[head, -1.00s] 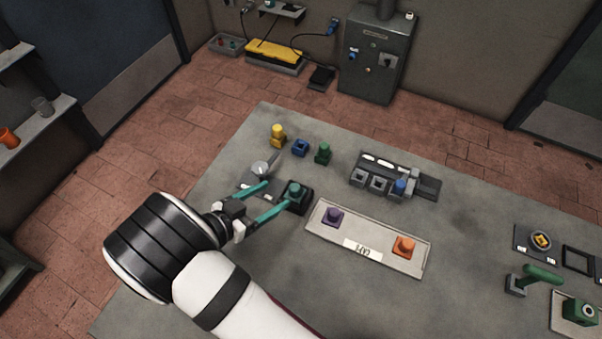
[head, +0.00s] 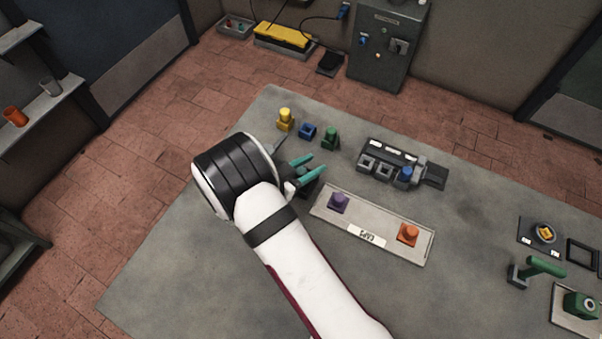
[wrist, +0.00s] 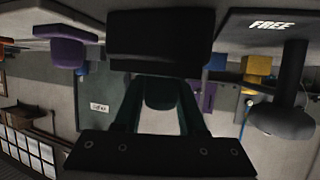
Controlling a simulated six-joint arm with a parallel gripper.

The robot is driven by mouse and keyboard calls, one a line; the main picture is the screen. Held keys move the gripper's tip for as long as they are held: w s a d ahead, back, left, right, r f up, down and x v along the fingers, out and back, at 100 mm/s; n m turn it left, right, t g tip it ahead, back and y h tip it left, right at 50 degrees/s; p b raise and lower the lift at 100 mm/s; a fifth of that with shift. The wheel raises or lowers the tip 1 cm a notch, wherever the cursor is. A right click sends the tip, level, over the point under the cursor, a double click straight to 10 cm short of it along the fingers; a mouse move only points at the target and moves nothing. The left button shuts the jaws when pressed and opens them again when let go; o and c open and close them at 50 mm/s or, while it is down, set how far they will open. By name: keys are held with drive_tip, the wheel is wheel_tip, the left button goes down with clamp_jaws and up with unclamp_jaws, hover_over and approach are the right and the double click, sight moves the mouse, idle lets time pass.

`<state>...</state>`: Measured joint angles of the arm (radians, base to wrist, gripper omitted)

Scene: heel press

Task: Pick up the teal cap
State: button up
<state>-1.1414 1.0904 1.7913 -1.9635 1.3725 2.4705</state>
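The teal cap (wrist: 160,93) shows dark in the wrist view, whose picture is upside down. It appears to stand on its black block (wrist: 160,45). My gripper (head: 311,167) is low over the table and level with the cap. Its two fingers lie on either side of the cap in the wrist view, seemingly with narrow gaps, so it looks open around it. In the head view the fingers hide the cap, and only part of the black block (head: 309,188) shows.
The caps tray (head: 371,214) holds a purple cap (head: 339,203) and an orange cap (head: 408,235) close to the right. Yellow (head: 285,120), blue (head: 307,131) and green (head: 330,139) pieces stand behind. A grey post by a FREE sign (wrist: 270,25) is near my gripper.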

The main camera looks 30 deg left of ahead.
clamp_jaws()
